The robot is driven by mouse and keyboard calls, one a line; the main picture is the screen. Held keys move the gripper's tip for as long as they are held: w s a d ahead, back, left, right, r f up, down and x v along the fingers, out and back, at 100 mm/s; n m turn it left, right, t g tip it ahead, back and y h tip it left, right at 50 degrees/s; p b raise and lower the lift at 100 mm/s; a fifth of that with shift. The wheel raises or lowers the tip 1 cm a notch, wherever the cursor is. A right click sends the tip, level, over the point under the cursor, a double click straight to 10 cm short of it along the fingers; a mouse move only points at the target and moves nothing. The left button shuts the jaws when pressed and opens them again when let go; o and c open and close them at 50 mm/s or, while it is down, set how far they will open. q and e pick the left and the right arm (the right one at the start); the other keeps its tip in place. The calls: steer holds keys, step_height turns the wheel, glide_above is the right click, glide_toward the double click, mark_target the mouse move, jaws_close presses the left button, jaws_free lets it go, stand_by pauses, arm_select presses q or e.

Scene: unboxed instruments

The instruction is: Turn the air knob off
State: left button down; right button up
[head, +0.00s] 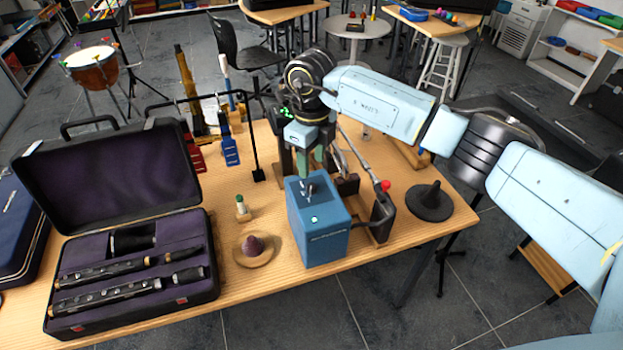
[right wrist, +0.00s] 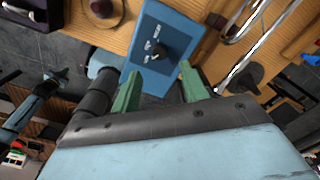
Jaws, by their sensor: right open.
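A blue box (head: 319,225) stands near the front edge of the wooden table, with a small black knob (head: 309,188) on its top. In the right wrist view, the black knob (right wrist: 159,51) sits beside small white labels on the blue box (right wrist: 181,20). My left gripper is not seen.
An open black case (head: 128,235) with dark instrument pieces stands left of the box. A brown dish (head: 254,251) with a purple item and a small bottle (head: 242,208) lie between them.

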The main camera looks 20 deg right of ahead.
mark_target(312, 185)
step_height(312, 185, down, 7)
steer(key=shift+a+r, duration=0.1)
stand_by(0.3)
jaws_close()
steer(key=m+p, duration=0.1)
steer(key=m, duration=0.4)
steer(key=shift+r+m, duration=0.1)
steer(key=shift+m, duration=0.3)
steer(key=m+p, duration=0.1)
steer(key=m, duration=0.4)
steer(key=shift+m+p, duration=0.35)
steer(key=shift+m, duration=0.05)
